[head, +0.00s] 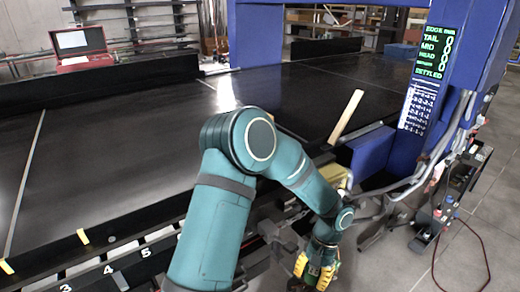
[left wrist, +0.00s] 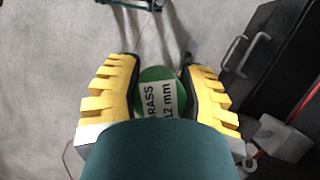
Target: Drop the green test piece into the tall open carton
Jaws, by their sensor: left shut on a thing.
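My left gripper (head: 317,270) is low at the bottom of the head view, beyond the front side of the conveyor. In the left wrist view its yellow ridged fingers (left wrist: 158,76) are shut on the green test piece (left wrist: 144,75). The piece is round-edged and green, with a white label that reads BRASS and a part-hidden "mm" figure. My own teal link covers its lower part. Grey floor shows beyond the fingers. I cannot make out the tall open carton in either view. My right gripper is not in view.
The black conveyor belt (head: 110,140) runs under a blue detector arch (head: 398,150) with a lit green display (head: 436,52). A pale wooden strip (head: 346,117) stands tilted by the arch. Cables and a dark equipment stand (head: 445,205) are at the right. Bare floor (head: 492,190) lies beyond.

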